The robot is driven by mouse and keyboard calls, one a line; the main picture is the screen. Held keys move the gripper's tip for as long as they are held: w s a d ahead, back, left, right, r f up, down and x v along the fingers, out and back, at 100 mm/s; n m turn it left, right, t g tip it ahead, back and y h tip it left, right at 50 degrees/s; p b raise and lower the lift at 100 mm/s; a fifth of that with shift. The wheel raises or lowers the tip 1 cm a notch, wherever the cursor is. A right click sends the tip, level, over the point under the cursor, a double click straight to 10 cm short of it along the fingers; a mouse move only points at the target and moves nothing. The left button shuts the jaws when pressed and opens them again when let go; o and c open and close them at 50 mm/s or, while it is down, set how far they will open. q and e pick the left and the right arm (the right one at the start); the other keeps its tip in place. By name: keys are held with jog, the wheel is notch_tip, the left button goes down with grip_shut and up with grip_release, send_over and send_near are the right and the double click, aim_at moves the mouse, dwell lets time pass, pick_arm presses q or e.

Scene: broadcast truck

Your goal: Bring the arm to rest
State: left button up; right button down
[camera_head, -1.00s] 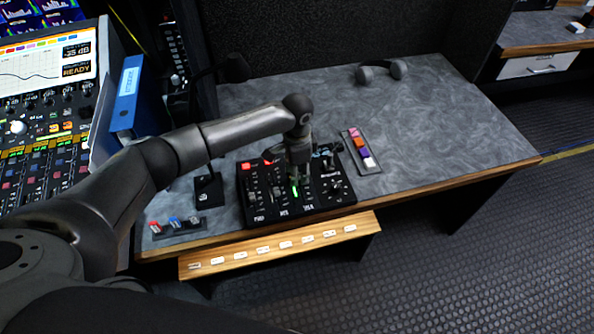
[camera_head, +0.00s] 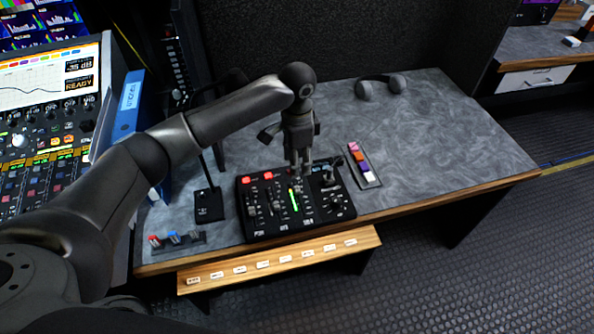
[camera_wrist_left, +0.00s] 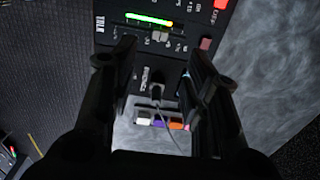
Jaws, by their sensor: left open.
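My left arm reaches in from the left over the desk in the head view. My left gripper (camera_head: 299,166) points down above the black control panel (camera_head: 262,222), and its jaws are open and empty. The panel has red lit buttons, a green lit strip and several sliders. In the left wrist view the two fingers (camera_wrist_left: 160,75) stand apart, with the panel (camera_wrist_left: 165,45) and its green strip beyond them. No object shows between the fingers. My right gripper is not in view.
The grey desk (camera_head: 430,150) has free room at right. Headphones (camera_head: 380,86) lie at its back. A strip of coloured blocks (camera_head: 363,166) lies right of the panel. A small microphone base (camera_head: 208,205) and a switch strip (camera_head: 177,241) are at left. A labelled wooden ledge (camera_head: 280,259) runs in front.

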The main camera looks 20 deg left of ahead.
pick_arm(q)
jog(key=shift+r, duration=0.6)
